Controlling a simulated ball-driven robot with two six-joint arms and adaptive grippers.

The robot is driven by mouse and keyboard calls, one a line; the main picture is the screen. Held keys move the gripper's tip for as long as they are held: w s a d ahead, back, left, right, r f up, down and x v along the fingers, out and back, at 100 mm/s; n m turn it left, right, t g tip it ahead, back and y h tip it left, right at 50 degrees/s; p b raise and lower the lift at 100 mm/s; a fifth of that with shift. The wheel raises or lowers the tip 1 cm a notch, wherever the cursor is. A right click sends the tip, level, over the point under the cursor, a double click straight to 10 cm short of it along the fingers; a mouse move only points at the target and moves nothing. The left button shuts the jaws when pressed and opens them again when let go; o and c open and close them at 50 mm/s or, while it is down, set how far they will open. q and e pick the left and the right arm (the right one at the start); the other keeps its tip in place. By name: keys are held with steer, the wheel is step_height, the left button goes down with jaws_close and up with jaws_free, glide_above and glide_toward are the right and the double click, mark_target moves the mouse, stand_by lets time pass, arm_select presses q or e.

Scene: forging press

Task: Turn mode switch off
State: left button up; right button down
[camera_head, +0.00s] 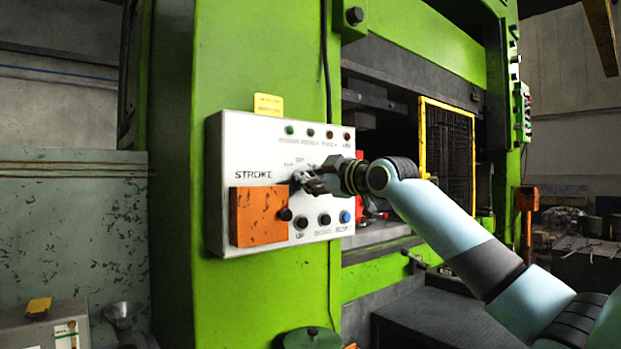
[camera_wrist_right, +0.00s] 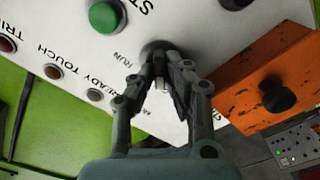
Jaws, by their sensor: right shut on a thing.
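The white control panel (camera_head: 225,160) is on the green press column, with "STROKE" printed on it. My right gripper (camera_head: 308,182) reaches it from the right. In the right wrist view my right gripper (camera_wrist_right: 167,78) has its fingers closed together on the mode switch (camera_wrist_right: 155,46), a dark round knob near the "RUN" label. The fingers cover most of the knob, so I cannot read its setting. In the head view the switch is hidden behind the gripper. My left gripper is not in view.
An orange box (camera_head: 257,217) with a black knob juts from the panel's lower left, close beside the gripper. Buttons, including a blue one (camera_head: 345,217), line the lower edge. Indicator lights (camera_head: 310,133) run along the top. The press opening (camera_head: 390,150) lies to the right.

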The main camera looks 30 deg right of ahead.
steer(key=shift+r, duration=0.15)
steer(key=c, duration=1.4)
jaws_free()
steer(key=shift+d, duration=0.1)
steer(key=shift+w, duration=0.15)
steer(key=shift+s+d, duration=0.2)
steer(key=shift+s, duration=3.55)
